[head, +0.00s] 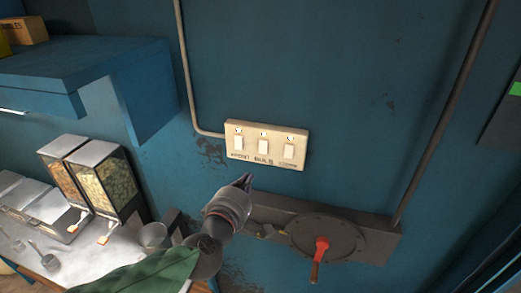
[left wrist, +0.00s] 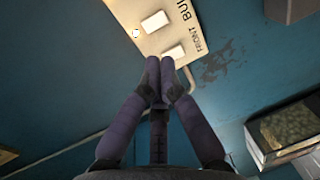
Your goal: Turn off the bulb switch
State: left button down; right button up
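A cream switch panel (head: 265,145) is fixed to the blue wall, with three white rocker switches in a row. The middle one, the bulb switch (head: 263,146), has "BULB" printed below it. It also shows in the left wrist view (left wrist: 154,21), beyond the switch labelled "FRONT" (left wrist: 173,53). My left gripper (head: 247,180) is just below the panel, pointing up toward it. Its fingertips (left wrist: 160,75) are together with nothing between them. In the left wrist view they overlap the panel's edge beside the front switch; contact is not clear. My right gripper is not in view.
A grey box with a round plate and red-handled lever (head: 320,248) sits on the wall below the panel. A conduit (head: 187,70) runs down to the panel. Food dispensers (head: 108,182) stand on the counter at left, under a blue shelf (head: 85,75).

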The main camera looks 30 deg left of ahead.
pick_arm(q)
jog(key=shift+s+a+r, duration=0.1)
jog(key=shift+s+r, duration=0.1)
jog(key=shift+r, duration=0.2)
jog(key=shift+w, duration=0.1)
jog(key=b, duration=0.3)
send_near(263, 149)
jog(key=x, duration=0.6)
jog(key=shift+w, duration=0.6)
jog(key=shift+f, duration=0.1)
